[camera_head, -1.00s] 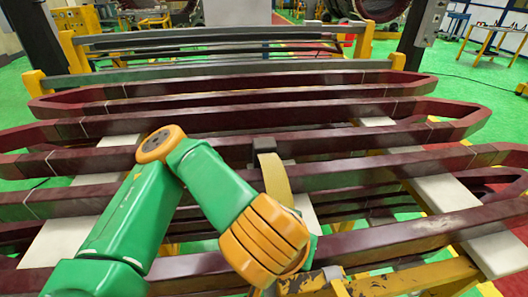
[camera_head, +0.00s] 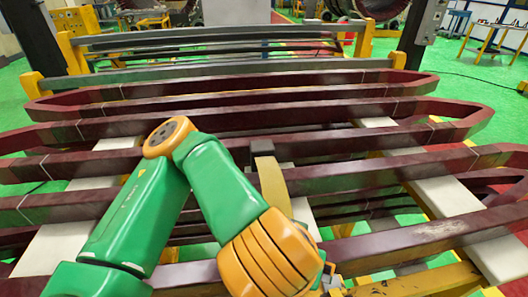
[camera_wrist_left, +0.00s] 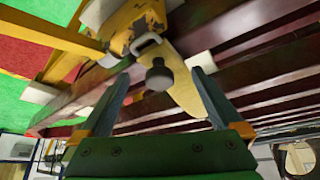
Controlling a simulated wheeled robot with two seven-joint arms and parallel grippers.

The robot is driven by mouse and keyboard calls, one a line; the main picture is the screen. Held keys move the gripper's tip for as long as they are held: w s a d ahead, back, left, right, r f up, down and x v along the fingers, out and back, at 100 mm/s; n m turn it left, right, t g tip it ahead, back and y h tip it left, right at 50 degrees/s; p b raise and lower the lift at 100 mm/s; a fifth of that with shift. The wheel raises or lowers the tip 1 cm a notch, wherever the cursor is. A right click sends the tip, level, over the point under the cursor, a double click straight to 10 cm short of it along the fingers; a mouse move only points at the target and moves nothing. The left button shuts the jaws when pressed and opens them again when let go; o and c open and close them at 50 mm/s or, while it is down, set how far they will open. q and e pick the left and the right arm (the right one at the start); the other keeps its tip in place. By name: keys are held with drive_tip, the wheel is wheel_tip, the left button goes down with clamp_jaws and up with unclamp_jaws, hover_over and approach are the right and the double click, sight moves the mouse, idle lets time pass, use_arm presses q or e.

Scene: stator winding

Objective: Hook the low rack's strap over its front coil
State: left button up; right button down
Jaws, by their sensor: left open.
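The yellow strap (camera_head: 272,185) hangs from a dark clip (camera_head: 262,147) on a bar in the middle of the head view. Its lower part is hidden behind my left wrist. The front coil (camera_head: 420,238) is a dark red bar across the near side, partly behind my arm. My right gripper is not in view.
Several dark red coils (camera_head: 330,117) lie in parallel behind the front coil, on pale supports (camera_head: 445,195). A worn yellow rack part with a metal loop (camera_wrist_left: 145,43) is close beyond my left fingers. Green floor lies around the rack.

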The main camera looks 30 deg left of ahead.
use_arm(q)
wheel_tip(320, 180, up, 6)
drive_tip(key=p, duration=0.3)
drive_tip(key=shift+s+f, duration=0.1)
drive_tip(key=shift+f, duration=0.15)
drive_tip(key=shift+r, duration=0.1)
drive_tip(key=shift+w+a, duration=0.1)
drive_tip(key=shift+w, duration=0.1)
idle(0.4)
